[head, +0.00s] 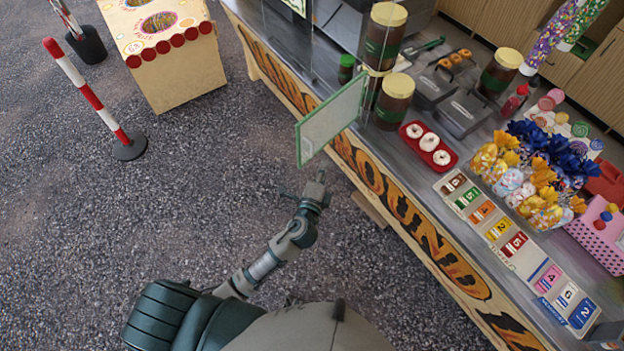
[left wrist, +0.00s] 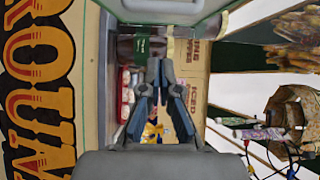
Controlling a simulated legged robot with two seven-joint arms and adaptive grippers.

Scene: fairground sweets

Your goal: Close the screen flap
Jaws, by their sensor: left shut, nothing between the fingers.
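The screen flap (head: 330,120) is a clear pane with a pale green edge. In the head view it juts out from the stall front over the ground, swung away from the counter. My left gripper (head: 320,178) is shut and empty, just below the flap's lower edge in the picture. In the left wrist view the shut fingers (left wrist: 160,68) point up the picture towards a pale green-edged panel (left wrist: 165,10), which looks like the flap. I cannot tell whether they touch. My right gripper is not in view.
The stall counter (head: 408,155) carries brown jars (head: 396,98), a red tray of doughnuts (head: 428,146), price cards (head: 482,215) and sweets. A striped post (head: 85,85) and a yellow game box (head: 180,70) stand at the left. The ground (head: 120,230) between is clear.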

